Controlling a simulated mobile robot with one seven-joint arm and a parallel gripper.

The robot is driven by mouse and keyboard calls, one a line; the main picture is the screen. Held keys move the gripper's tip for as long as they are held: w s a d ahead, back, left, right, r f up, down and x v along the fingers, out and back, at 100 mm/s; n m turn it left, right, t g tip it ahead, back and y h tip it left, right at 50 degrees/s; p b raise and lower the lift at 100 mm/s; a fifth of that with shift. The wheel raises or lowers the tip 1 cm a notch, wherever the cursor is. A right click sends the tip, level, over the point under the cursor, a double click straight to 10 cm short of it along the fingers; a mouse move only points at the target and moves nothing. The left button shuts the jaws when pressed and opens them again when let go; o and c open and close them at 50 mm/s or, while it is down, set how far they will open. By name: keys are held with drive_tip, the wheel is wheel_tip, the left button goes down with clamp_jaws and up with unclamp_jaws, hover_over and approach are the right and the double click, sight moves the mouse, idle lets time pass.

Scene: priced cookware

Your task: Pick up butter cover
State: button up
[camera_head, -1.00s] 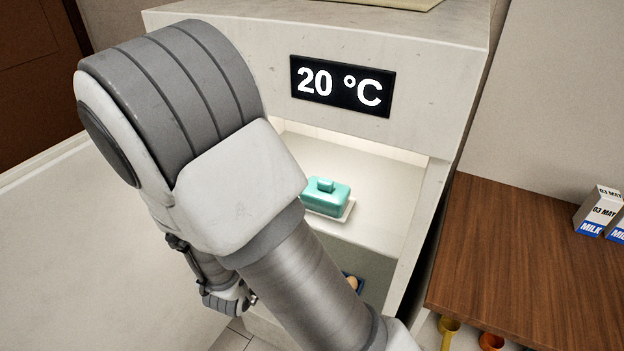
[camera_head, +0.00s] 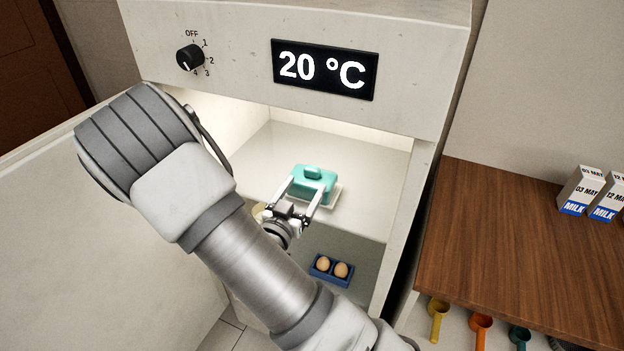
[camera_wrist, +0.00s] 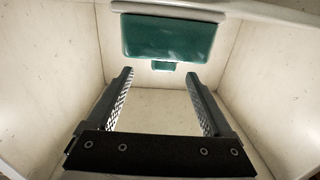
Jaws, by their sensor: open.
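The teal butter cover (camera_head: 316,176), with a small knob on top, sits on a white butter dish (camera_head: 337,194) on the upper shelf inside the open fridge. My gripper (camera_head: 304,188) is open and empty just in front of the cover, its fingers pointing toward it. In the wrist view the cover (camera_wrist: 168,38) is beyond the fingertips, and its knob (camera_wrist: 163,66) shows between the two spread fingers (camera_wrist: 160,75). The fingers look apart from the cover. Part of the cover's near side is hidden by my gripper in the head view.
A blue egg tray (camera_head: 320,270) with two eggs is below. The open door (camera_head: 90,230) is at left. Milk cartons (camera_head: 580,190) stand on the wooden counter (camera_head: 500,240) at right.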

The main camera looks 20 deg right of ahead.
sight(310, 175)
drive_tip(key=x, duration=0.7)
drive_tip(key=shift+w+a+f, duration=0.1)
drive_tip(key=shift+w+f, duration=0.1)
drive_tip(key=shift+w, duration=0.1)
drive_tip(key=shift+c, duration=0.2)
clamp_jaws()
